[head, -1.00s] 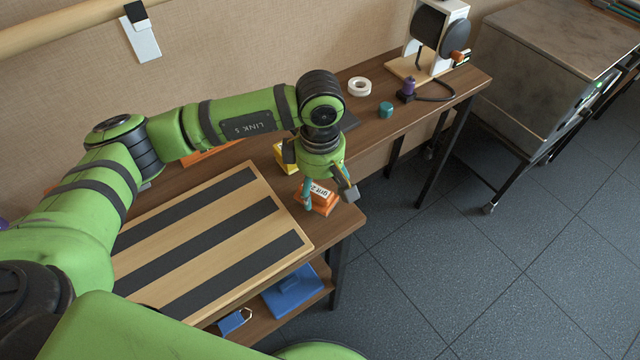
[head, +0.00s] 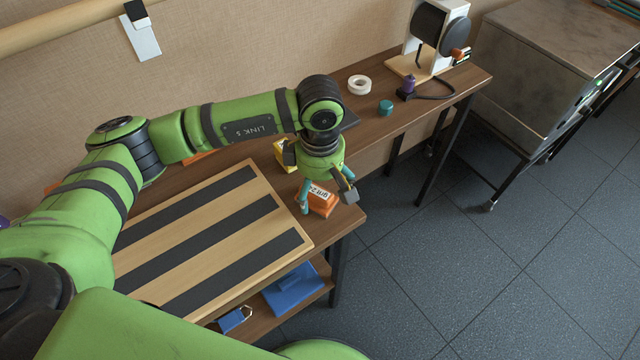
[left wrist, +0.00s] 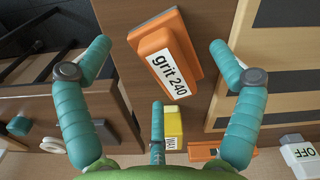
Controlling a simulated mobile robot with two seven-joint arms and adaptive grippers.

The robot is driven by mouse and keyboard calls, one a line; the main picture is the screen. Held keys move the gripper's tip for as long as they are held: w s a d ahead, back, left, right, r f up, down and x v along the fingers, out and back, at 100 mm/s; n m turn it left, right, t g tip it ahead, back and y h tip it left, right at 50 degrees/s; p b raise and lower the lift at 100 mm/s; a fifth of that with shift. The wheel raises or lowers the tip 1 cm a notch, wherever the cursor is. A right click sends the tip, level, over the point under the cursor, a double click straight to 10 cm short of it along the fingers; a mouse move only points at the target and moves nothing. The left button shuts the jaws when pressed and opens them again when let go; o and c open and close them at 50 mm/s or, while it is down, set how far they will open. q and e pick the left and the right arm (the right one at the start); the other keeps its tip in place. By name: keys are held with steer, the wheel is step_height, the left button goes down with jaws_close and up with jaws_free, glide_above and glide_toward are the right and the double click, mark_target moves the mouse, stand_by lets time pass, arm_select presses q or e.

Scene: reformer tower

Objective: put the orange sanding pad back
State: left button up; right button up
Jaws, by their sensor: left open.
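The orange sanding pad (head: 322,201), with a white "grit 240" label, lies on the wooden bench near its front right corner, right of the striped board. In the left wrist view the pad (left wrist: 160,52) lies between my spread teal fingers, with a clear gap on each side. My left gripper (head: 327,203) is open and empty, pointing down over the pad, and partly hides it in the head view. My right gripper is not in view.
The wooden board with black strips (head: 205,240) fills the bench's left. A yellow block (head: 281,154) stands behind the gripper. Another orange piece (left wrist: 205,150) shows near it in the wrist view. White tape (head: 359,85) and a teal cap (head: 386,107) lie farther right. Blue items (head: 292,289) sit on the lower shelf.

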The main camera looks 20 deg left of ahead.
mark_target(320, 187)
arm_select(q)
step_height(320, 187, up, 12)
steer(key=b, duration=0.2)
steer(key=shift+r, duration=0.1)
stand_by(0.4)
